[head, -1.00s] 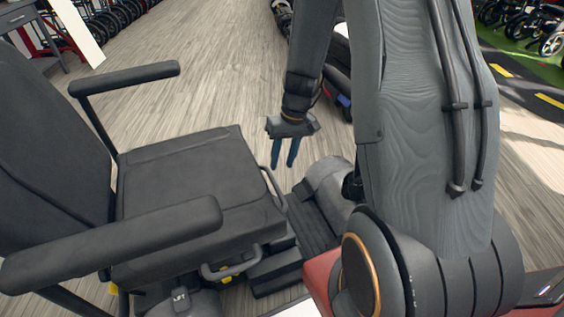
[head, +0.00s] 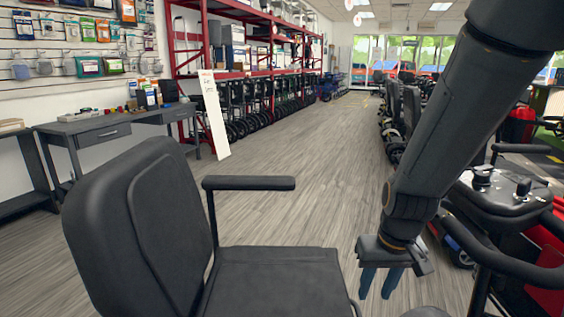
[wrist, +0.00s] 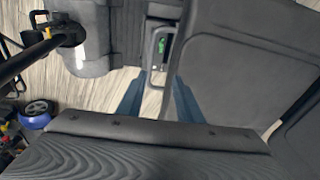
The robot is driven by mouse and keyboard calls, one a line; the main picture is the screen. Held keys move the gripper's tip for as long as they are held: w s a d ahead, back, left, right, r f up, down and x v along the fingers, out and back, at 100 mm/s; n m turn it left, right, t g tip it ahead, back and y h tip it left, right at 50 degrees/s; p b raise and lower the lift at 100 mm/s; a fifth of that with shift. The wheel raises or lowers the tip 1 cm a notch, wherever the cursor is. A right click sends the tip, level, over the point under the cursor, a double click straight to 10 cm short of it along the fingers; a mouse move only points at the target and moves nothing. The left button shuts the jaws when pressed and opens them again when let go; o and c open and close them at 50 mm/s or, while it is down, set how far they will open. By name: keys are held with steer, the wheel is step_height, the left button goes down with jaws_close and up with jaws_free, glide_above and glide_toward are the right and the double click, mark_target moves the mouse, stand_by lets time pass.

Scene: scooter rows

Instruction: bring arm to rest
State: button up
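My gripper (head: 380,282) hangs at the lower right in the head view, at the end of my dark arm, with its blue fingers pointing down. It is just right of a black scooter seat (head: 272,283). In the wrist view the two blue fingers of my gripper (wrist: 158,98) stand apart with nothing between them. Beyond them show the floor, a grey handle loop and the seat (wrist: 240,75).
A red scooter with a dark tiller (head: 510,190) stands close on the right. A grey desk (head: 100,128), a leaning white sign (head: 214,115) and red racks (head: 185,60) line the left. The aisle floor (head: 310,165) is clear.

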steer(key=s+a+r+n+g+p, duration=0.1)
steer(key=s+a+r+n+g, duration=0.15)
steer(key=s+a+r, duration=1.05)
steer(key=d+r+m+p, duration=0.1)
steer(key=d+r+p, duration=0.3)
steer(key=p, duration=0.4)
steer(key=s+d+r+m+p, duration=0.1)
steer(key=d+r+p, duration=0.3)
steer(key=d+p, duration=0.3)
steer(key=shift+d+t+p, duration=0.15)
steer(key=shift+t+p, duration=0.2)
steer(key=shift+p, duration=0.75)
steer(key=shift+s+m, duration=0.1)
steer(key=shift+m, duration=0.15)
